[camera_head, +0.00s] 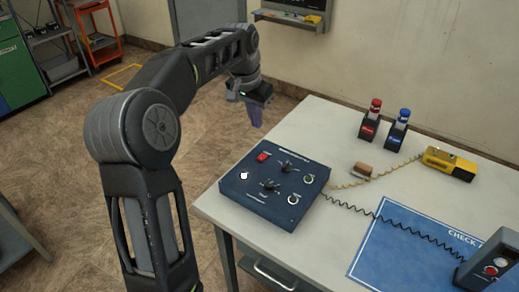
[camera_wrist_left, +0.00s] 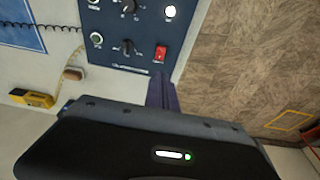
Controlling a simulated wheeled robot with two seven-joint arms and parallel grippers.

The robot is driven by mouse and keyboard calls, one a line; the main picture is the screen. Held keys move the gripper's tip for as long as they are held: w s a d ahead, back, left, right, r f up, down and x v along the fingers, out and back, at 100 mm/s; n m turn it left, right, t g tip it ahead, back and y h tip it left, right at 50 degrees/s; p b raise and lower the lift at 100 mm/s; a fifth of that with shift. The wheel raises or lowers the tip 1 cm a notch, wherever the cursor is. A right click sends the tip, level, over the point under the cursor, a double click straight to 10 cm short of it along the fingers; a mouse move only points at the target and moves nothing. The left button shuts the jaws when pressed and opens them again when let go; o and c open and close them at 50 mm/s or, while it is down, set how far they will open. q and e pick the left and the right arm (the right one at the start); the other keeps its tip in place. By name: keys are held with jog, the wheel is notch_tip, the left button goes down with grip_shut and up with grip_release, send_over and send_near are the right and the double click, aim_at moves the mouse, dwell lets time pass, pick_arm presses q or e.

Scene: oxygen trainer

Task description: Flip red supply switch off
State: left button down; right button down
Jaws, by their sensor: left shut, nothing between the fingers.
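The red supply switch (camera_head: 263,156) is a small red rocker at the far left corner of the dark blue control box (camera_head: 250,203) on the table. Whether the rocker is on or off is too small to tell. My left gripper (camera_head: 256,120) is shut and empty, its fingers pointing down beyond the box's far left edge, apart from the switch. In the left wrist view, the red switch (camera_wrist_left: 161,53) shows on the box panel (camera_wrist_left: 110,50), just beyond the shut fingertips (camera_wrist_left: 160,82). My right gripper is not in view.
The box has several knobs and a white round light (camera_head: 243,176). A red-capped bottle (camera_head: 371,120), a blue-capped bottle (camera_head: 398,130), a yellow meter (camera_head: 449,163), a brown block (camera_head: 363,170), a blue mat (camera_head: 385,255) and a grey device (camera_head: 489,265) sit on the table. Coiled cords run right.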

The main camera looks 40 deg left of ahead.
pick_arm(q)
jog(key=p, duration=0.1)
send_near(260, 158)
jog(key=x, duration=0.2)
jog(key=w+x, duration=0.1)
jog(key=x, duration=0.2)
jog(key=shift+f, duration=0.6)
jog(key=shift+f, duration=0.1)
jog(key=shift+s+f+b, duration=0.25)
jog(key=shift+f+b, duration=0.45)
jog(key=shift+b, duration=0.2)
jog(key=shift+r+p, duration=0.35)
jog(key=shift+w+r+p, duration=0.25)
jog(key=shift+w+p, duration=0.25)
jog(key=shift+w, duration=0.25)
